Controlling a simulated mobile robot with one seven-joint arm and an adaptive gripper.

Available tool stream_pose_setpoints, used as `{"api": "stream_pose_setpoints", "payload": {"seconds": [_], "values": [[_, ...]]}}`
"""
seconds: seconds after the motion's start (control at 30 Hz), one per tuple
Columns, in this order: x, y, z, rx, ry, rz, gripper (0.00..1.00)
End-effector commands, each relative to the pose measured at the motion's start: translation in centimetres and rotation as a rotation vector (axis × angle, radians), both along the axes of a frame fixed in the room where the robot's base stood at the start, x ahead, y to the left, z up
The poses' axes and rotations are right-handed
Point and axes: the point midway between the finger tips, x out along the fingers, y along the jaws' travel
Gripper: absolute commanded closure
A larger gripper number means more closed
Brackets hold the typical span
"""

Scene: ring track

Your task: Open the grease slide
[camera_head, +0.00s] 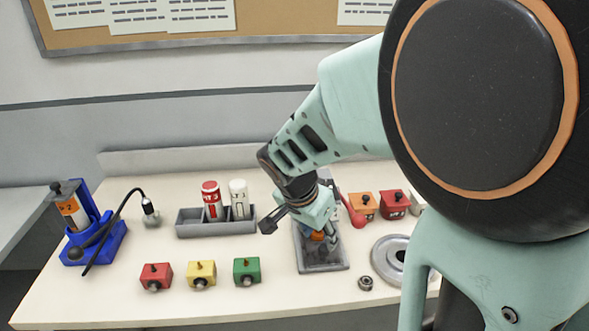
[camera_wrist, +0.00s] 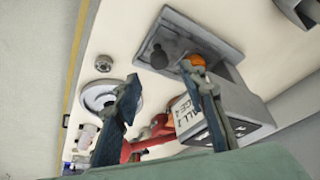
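My gripper (camera_wrist: 163,85) is open, its two fingers well apart in the wrist view. In the head view it points down over a grey fixture on a flat base (camera_head: 322,262), which my wrist partly covers. In the wrist view the fixture (camera_wrist: 215,40) has a dark round knob (camera_wrist: 158,56) and an orange round part (camera_wrist: 194,61) close to the right finger. A lettered grey block (camera_wrist: 245,112) lies behind that finger. No contact is clear. I cannot tell which part is the grease slide.
A blue stand (camera_head: 95,240) with a cylinder and hose is at the far left. A grey tray (camera_head: 187,226) holds a red and a white canister. Red (camera_head: 155,277), yellow (camera_head: 201,274) and green (camera_head: 247,271) knobbed blocks stand in front. A grey disc (camera_head: 387,262) lies right of the fixture.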

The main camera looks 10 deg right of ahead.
Motion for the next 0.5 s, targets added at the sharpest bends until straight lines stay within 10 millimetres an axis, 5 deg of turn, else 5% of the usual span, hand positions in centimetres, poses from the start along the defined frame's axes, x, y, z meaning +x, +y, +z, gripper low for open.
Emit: {"api": "stream_pose_setpoints", "payload": {"seconds": [0.2, 0.5], "values": [[1.0, -1.2, -3.9, -0.003, 0.004, -0.001, 0.62], [1.8, -1.9, -6.2, -0.002, 0.002, 0.0, 0.62]]}}
